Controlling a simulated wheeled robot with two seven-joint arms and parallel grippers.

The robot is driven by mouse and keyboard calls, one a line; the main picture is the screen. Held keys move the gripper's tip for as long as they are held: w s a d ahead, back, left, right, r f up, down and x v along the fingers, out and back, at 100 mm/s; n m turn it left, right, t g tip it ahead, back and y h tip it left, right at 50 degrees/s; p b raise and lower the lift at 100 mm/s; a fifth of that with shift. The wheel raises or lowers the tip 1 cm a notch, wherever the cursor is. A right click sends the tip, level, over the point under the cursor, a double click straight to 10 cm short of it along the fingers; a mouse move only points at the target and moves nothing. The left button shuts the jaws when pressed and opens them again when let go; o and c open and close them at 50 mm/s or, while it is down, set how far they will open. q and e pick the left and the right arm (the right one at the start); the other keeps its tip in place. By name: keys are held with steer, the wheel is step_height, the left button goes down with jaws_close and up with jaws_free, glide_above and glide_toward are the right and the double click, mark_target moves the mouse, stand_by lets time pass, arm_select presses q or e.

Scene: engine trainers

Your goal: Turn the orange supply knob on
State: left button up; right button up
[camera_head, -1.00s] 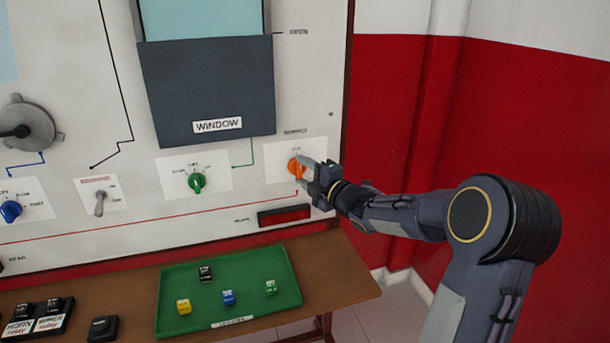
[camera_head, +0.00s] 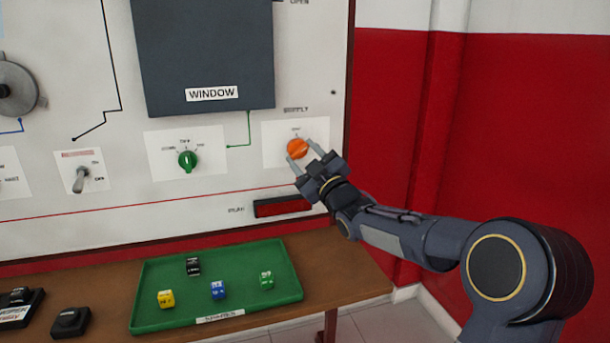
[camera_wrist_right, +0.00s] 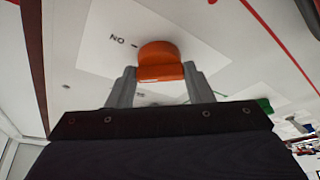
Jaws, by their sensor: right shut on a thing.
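The orange supply knob (camera_head: 297,148) is on a white plate at the right of the wall panel, under a small supply label. My right gripper (camera_head: 306,157) has one finger on each side of the knob and is shut on it. In the right wrist view the orange knob (camera_wrist_right: 161,62) sits between the two grey fingertips of my right gripper (camera_wrist_right: 160,83). An ON mark, upside down there, lies beside the knob. The knob's exact pointing is hard to tell. My left gripper is out of view.
A green knob (camera_head: 187,160) and a toggle switch (camera_head: 81,180) are further left on the panel. A dark red display (camera_head: 283,206) is below the orange knob. A green tray (camera_head: 144,318) with several small blocks lies on the wooden bench (camera_head: 335,275).

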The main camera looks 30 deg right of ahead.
steer(key=m+h+b, duration=0.1)
steer(key=m+b, duration=0.1)
steer(key=f+m+h+b, duration=0.1)
steer(key=m+b, duration=0.1)
steer(key=m, duration=0.1)
steer(key=shift+a+t, duration=0.2)
steer(key=shift+t, duration=0.1)
steer(key=m+h+b, duration=0.2)
steer(key=m, duration=0.1)
steer(key=shift+r, duration=0.15)
steer(key=shift+w+a+r+m+h+b, duration=0.1)
steer(key=shift+m+h+b, duration=0.5)
steer(key=shift+m, duration=0.7)
steer(key=shift+m+h, duration=0.3)
steer(key=o, duration=1)
steer(key=shift+r, duration=0.1)
